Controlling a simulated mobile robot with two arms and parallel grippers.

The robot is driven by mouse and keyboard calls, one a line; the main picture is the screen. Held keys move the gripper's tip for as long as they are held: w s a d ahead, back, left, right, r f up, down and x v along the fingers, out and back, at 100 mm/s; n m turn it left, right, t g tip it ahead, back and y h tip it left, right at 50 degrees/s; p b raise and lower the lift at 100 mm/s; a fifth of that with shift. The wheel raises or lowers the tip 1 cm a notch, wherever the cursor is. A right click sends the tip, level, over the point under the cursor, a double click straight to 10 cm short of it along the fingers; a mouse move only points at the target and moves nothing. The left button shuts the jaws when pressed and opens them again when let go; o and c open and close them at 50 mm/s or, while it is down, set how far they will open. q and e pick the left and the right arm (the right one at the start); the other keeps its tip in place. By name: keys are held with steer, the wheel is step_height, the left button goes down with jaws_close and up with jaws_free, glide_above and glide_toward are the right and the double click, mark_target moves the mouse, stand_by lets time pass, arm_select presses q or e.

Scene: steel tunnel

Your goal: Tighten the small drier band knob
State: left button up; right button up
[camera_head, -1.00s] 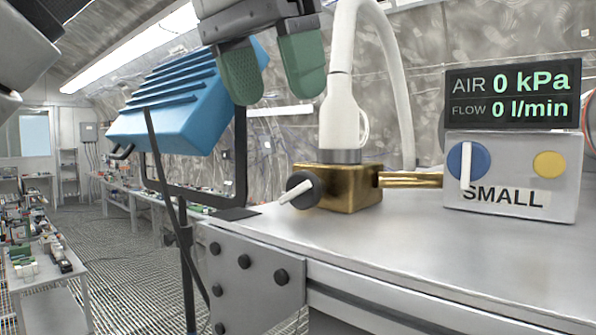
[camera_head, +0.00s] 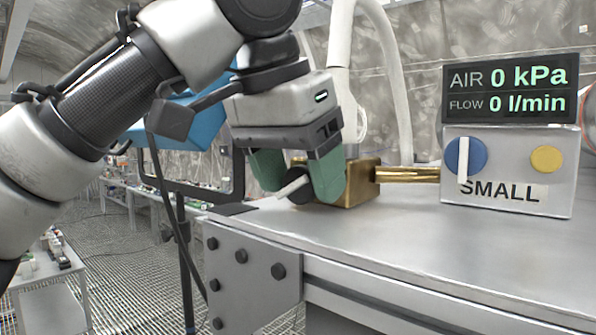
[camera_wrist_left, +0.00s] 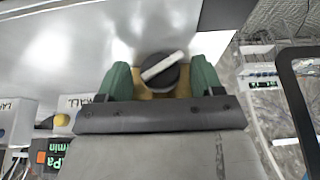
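A black round knob with a white pointer bar (camera_head: 297,188) sits on the front of a brass block (camera_head: 363,184) on the steel bench. My left gripper (camera_head: 297,186) reaches down from above, its two green fingers on either side of the knob. In the left wrist view the knob (camera_wrist_left: 164,72) lies between the open fingers (camera_wrist_left: 162,80), with a gap visible on each side; its bar is slanted. The fingers partly hide the knob in the head view. My right gripper is not in view.
A grey box labelled SMALL (camera_head: 512,190) has a blue knob (camera_head: 466,156) and a yellow button (camera_head: 546,159). The display (camera_head: 510,90) above reads 0 kPa and 0 l/min. A white hose (camera_head: 340,50) rises behind the brass block. The bench front (camera_head: 440,250) is clear.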

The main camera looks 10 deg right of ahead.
arm_select(q)
steer(key=c, duration=0.8)
steer(key=shift+t+y, duration=0.4)
steer(key=shift+t, duration=0.2)
steer(key=shift+c, duration=0.2)
steer(key=o, duration=0.9)
steer(key=shift+r, duration=0.1)
steer(key=v, duration=1)
steer(key=shift+r, duration=0.3)
